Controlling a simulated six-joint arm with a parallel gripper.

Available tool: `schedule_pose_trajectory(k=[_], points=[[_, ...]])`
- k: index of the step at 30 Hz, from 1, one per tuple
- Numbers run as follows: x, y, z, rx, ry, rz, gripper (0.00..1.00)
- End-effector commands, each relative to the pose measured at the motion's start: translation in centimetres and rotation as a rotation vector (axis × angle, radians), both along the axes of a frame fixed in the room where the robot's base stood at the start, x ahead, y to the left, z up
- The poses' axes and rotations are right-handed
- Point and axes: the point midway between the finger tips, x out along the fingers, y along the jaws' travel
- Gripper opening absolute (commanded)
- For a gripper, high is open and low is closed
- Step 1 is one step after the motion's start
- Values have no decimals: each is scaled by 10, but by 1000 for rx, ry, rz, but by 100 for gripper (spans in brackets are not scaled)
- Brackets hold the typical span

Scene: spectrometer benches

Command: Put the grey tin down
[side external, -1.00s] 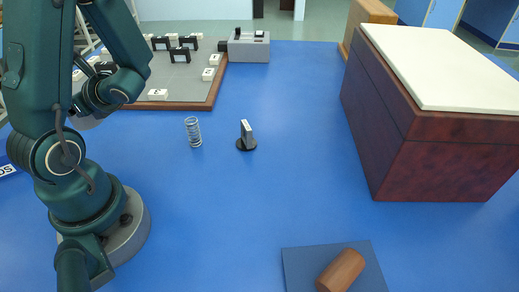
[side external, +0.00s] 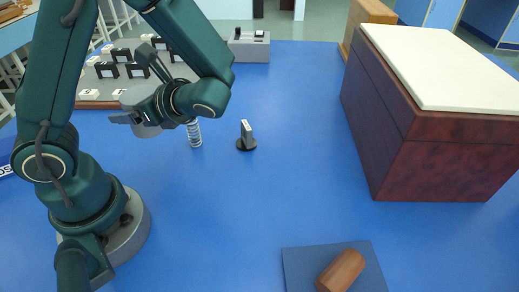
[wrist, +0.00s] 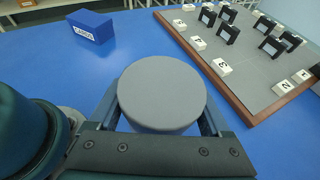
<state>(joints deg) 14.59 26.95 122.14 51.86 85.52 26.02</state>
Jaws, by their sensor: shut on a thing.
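The grey tin (wrist: 162,92) is a round, flat-topped piece between the two fingers of my gripper (wrist: 160,122) in the wrist view. In the side view the tin (side external: 147,131) hangs under my gripper (side external: 138,115), above the blue bench at the left. My gripper is shut on it. The tin's lower part and base are mostly hidden in the wrist view, and I cannot tell the exact height above the bench.
A coil spring (side external: 194,135) stands close right of the tin, and a small dark-based stand (side external: 246,138) is beyond it. A board (wrist: 262,70) with blocks lies behind. A blue CARDS box (wrist: 90,28) stands left. The middle of the bench is clear.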

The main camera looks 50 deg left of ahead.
Motion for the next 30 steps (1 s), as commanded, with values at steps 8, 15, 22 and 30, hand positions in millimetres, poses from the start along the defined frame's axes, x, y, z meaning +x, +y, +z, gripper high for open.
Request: schedule_pose_trajectory(k=[8, 15, 22, 30], points=[[6, -48, -4, 1, 0, -41, 19], [5, -77, -6, 1, -1, -65, 19], [-11, -92, -12, 2, 2, 79, 19], [-36, -112, -21, 1, 1, 407, 19]])
